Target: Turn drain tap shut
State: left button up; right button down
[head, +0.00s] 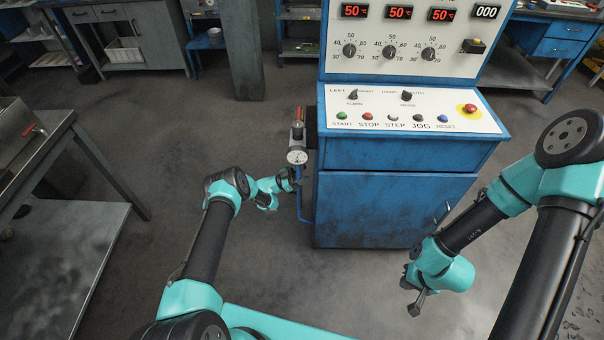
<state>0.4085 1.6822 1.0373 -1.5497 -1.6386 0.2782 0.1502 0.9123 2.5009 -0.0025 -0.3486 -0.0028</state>
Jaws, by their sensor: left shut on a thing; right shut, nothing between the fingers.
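A compressed-air unit with a round white gauge (296,155) and a red part on top is mounted at the left side of the blue cabinet (390,205). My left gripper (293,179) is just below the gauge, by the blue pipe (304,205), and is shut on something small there. This is where the drain tap sits; the fingers hide it, so its angle cannot be told. My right gripper (416,303) is shut and empty, hanging low in front of the cabinet, away from the air unit.
The cabinet's sloped panel (400,108) carries several buttons and a red emergency stop (469,108). Temperature displays and dials stand above it. A metal bench (50,150) is at the left.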

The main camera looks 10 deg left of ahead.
pick_arm(q)
jog(key=shift+s+d+m+g+h, duration=0.1)
jog(key=shift+m+g+h, duration=0.35)
jog(key=shift+g, duration=0.55)
jog(key=shift+s+m+g+h, duration=0.1)
jog(key=shift+m+g+h, duration=0.15)
jog(key=shift+m+g, duration=0.6)
jog(key=shift+g, duration=0.55)
jog(key=o, duration=0.9)
